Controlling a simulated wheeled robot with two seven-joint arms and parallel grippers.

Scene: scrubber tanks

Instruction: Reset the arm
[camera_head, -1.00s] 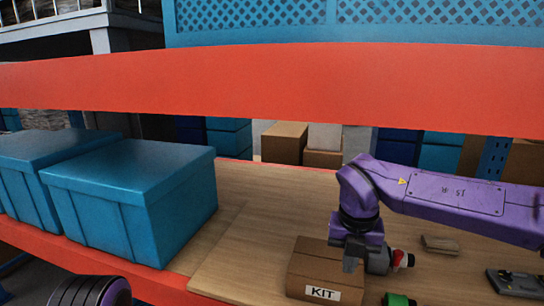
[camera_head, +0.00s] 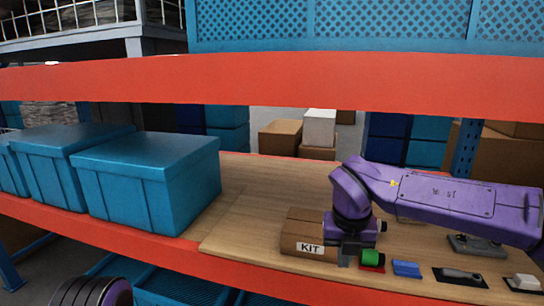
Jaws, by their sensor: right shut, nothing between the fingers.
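My right arm, purple, comes in from the right over the wooden shelf board. My right gripper (camera_head: 344,256) points down at the right end of a brown cardboard box marked KIT (camera_head: 301,248) and covers part of that end. It is shut with nothing held; whether it touches the box I cannot tell. My left gripper is out of view; only a dark rounded part of mine shows at the bottom left.
Blue lidded bins (camera_head: 152,180) stand left on the shelf. A green-ended cylinder (camera_head: 371,258), a blue block (camera_head: 406,268) and a dark plate with a tool (camera_head: 460,277) lie along the front edge. An orange beam (camera_head: 250,82) crosses above.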

